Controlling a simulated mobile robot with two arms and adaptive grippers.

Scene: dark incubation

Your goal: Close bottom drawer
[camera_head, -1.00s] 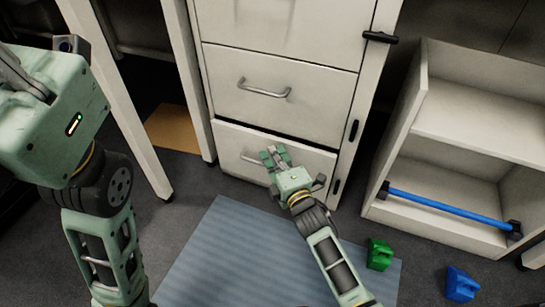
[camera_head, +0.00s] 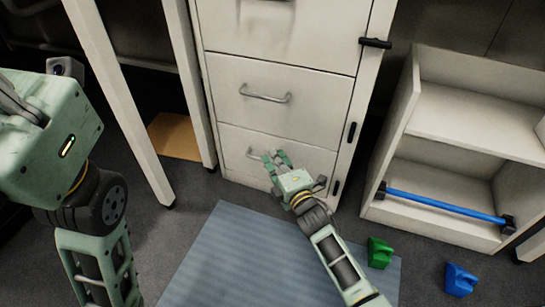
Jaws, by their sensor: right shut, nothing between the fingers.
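The bottom drawer (camera_head: 235,147) is the lowest front of the white cabinet, with a metal bar handle partly hidden by my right gripper. Its front looks flush with the cabinet, with only a thin seam along its top. My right gripper (camera_head: 276,160) is in front of the drawer, just right of the handle's visible part. It is shut with nothing in it; I cannot tell whether it touches the drawer front. My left gripper (camera_head: 22,104) is large at the left edge, far from the drawer, its fingertips out of frame.
The middle drawer (camera_head: 310,88) above is shut. A white shelf unit (camera_head: 440,128) with a blue bar (camera_head: 445,203) stands at right. A green object (camera_head: 379,254) and a blue object (camera_head: 460,280) lie near the blue-grey mat (camera_head: 225,260). White legs (camera_head: 130,110) stand at left.

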